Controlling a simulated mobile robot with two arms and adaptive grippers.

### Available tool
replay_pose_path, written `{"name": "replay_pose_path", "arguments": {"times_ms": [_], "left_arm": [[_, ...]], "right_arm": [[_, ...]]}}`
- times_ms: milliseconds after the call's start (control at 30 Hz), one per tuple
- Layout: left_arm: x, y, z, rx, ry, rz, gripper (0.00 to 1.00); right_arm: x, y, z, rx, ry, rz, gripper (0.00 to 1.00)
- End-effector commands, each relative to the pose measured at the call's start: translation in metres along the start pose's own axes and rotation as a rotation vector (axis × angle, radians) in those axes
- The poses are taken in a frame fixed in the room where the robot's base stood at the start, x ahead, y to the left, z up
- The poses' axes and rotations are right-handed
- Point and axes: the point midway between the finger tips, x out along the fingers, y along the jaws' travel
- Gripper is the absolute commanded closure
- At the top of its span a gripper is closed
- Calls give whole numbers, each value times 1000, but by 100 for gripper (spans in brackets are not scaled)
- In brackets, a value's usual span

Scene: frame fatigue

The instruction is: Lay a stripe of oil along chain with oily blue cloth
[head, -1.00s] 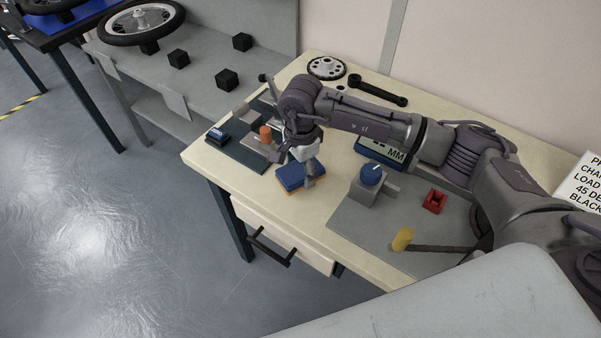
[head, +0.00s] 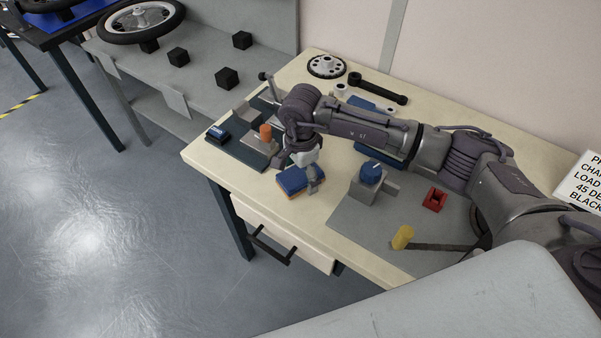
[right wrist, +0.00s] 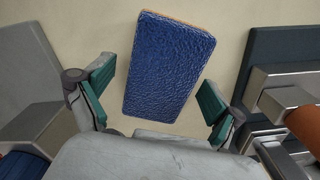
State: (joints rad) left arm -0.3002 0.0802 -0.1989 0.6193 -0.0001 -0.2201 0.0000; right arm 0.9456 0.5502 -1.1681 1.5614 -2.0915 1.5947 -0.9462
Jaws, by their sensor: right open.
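The blue cloth (head: 293,182), a padlike slab with an orange edge, lies on the cream workbench. In the right wrist view the cloth (right wrist: 168,68) lies tilted between and beyond two green-lined fingers. My right gripper (head: 312,182) is open over it; the fingers show a gap on both sides, and contact cannot be told. A dark strip (head: 440,247) with a yellow end piece (head: 403,237) lies on the grey mat; I cannot tell whether it is the chain. My left gripper is not in view.
A grey block with a blue knob (head: 371,173) and a red part (head: 435,200) stand right of the cloth. A dark tray (head: 240,153) with an orange cylinder (head: 265,132) is on the left. A chainring (head: 326,66) and crank arm (head: 378,90) lie behind.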

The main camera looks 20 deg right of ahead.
Motion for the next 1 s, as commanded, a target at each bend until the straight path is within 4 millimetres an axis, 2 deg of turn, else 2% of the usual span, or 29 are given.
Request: {"name": "replay_pose_path", "arguments": {"times_ms": [100, 167, 500, 700, 833, 1000], "left_arm": [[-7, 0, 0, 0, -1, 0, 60], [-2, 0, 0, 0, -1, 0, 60], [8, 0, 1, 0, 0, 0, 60], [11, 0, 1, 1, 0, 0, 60], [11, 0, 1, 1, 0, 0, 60], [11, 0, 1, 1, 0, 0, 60]], "right_arm": [[-6, 0, 0, 0, 0, 0, 7], [-11, -1, 0, 0, 0, -3, 7], [-82, -2, 0, -1, 2, -4, 7], [-112, -1, 0, -1, 2, -1, 7], [-122, -1, 0, -1, 2, 0, 7], [-124, 0, 0, 0, 2, 2, 7]]}}
